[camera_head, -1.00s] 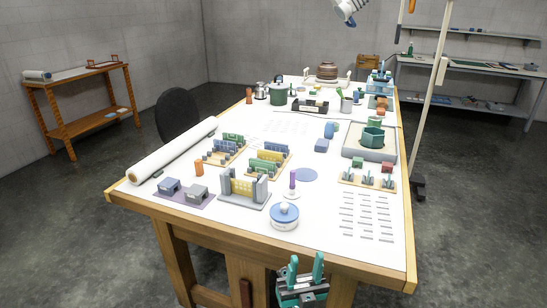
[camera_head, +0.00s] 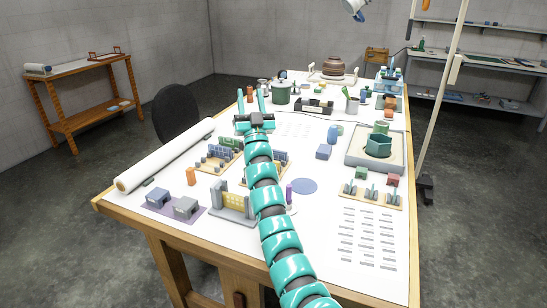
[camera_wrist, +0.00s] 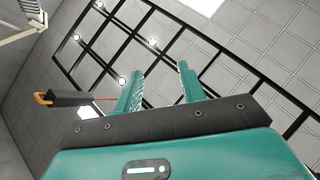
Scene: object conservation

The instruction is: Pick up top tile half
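My gripper (camera_head: 251,100) is raised over the middle of the table, with its two teal fingers apart and nothing between them. In the wrist view the open gripper (camera_wrist: 160,88) faces the ceiling, and no table object shows there. I cannot tell for sure which thing is the top tile half. A grey holder (camera_head: 218,203) with yellow pieces (camera_head: 236,200) between its uprights stands at the front. A rack with blue and green pieces (camera_head: 217,152) is behind it. A second rack (camera_head: 283,158) is partly hidden by my arm.
A white roll (camera_head: 165,155) lies along the left edge of the table (camera_head: 325,230). An orange cylinder (camera_head: 191,176), purple cylinder (camera_head: 289,190), blue disc (camera_head: 304,186) and grey tray (camera_head: 358,157) with a green hexagonal vessel (camera_head: 378,146) stand around. A lamp pole (camera_head: 443,100) rises at right.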

